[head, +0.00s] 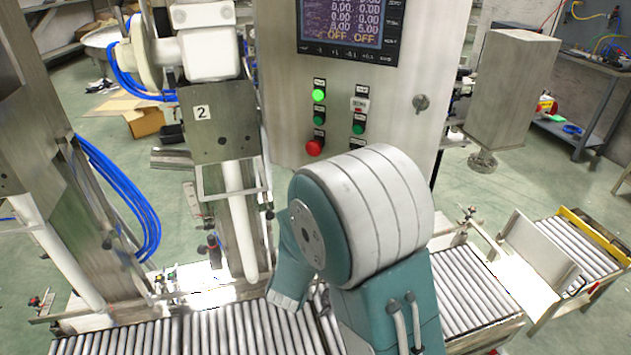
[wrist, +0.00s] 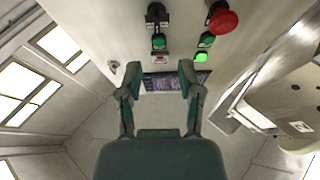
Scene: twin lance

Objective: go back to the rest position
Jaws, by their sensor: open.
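My gripper (wrist: 160,76) shows in the wrist view with its two dark green fingers spread apart and nothing between them. Beyond the fingertips is the front of a steel control cabinet (wrist: 100,20), with its screen (wrist: 176,82) partly hidden by the fingers. The fingers look apart from the buttons; how far they are from the cabinet I cannot tell. In the head view my folded grey and teal arm stands in front of the cabinet (head: 285,120), and the gripper's fingers cannot be made out there.
The cabinet carries a red button (head: 314,148), a lit green button (head: 319,96) and a knob (head: 420,103). Roller conveyors (head: 200,335) run below. A steel column marked 2 (head: 225,125) and blue hoses (head: 125,190) stand left. A steel box (head: 510,88) hangs right.

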